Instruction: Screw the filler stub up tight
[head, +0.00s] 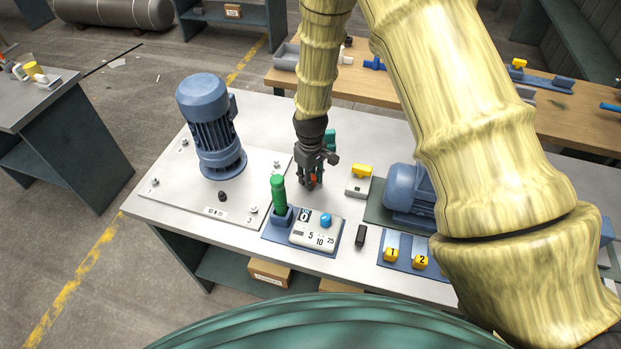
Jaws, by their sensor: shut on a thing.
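My gripper (312,180) points down over the bench, just behind the dosing panel, and is shut on a small red piece (314,179). Only a little of this piece shows between the dark fingers. I cannot tell for sure whether it is the filler stub, or how its thread sits, because the fingers hide it. A teal part (330,139) shows right behind my gripper.
A green-handled tool (278,192) stands upright in a blue holder beside a white panel (316,230) with a blue knob. A blue motor (211,125) stands left. A yellow-topped block (360,178) and another blue motor (405,188) stand right. Yellow blocks (391,255) sit at front right.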

